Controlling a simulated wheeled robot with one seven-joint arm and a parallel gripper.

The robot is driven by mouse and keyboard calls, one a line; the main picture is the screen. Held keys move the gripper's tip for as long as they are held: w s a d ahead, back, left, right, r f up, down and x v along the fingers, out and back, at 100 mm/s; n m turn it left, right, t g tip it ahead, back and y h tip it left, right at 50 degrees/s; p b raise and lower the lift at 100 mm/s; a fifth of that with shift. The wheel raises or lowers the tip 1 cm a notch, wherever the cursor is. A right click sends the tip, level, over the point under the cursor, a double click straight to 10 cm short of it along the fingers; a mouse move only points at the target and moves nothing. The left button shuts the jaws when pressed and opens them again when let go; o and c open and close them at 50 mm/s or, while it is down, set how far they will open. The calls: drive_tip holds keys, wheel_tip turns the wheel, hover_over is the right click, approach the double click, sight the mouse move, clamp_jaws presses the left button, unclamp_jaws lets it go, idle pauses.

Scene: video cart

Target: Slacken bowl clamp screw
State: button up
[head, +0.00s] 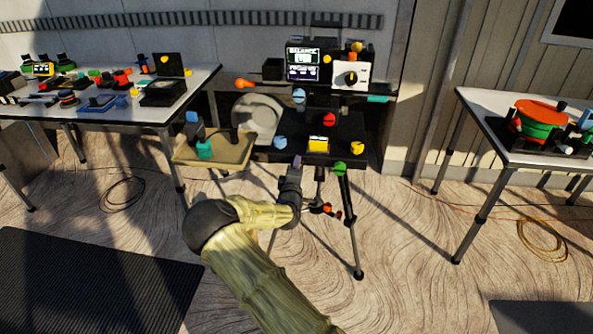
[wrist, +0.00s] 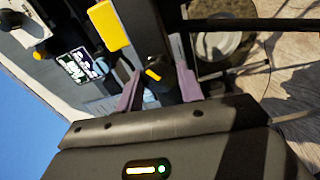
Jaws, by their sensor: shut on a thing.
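My gripper (head: 297,162) is at the front edge of the tripod-legged black cart top (head: 352,128), on its near side. In the wrist view, the two purple fingers of my gripper (wrist: 158,62) are shut on a dark knob (wrist: 166,88) with a yellow mark, which looks like the bowl clamp screw. In the head view my gripper and arm hide this knob. How tight the screw is cannot be told.
A tan tray (head: 240,158) is left of my gripper. A green knob (head: 340,168) and red-tipped part (head: 328,209) are close on the right. Tables (head: 205,78) (head: 472,98) stand either side. Monitor (head: 303,62) stands behind. Floor in front is mostly clear.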

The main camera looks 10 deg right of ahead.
drive_tip(key=shift+a+f+n+b, duration=0.1)
drive_tip(key=shift+n+b, duration=0.2)
drive_tip(key=shift+n, duration=1.4)
drive_tip(key=o, duration=1)
drive_tip(key=v, duration=1.7)
drive_tip(key=shift+s+p, duration=0.2)
drive_tip(key=shift+p, duration=0.1)
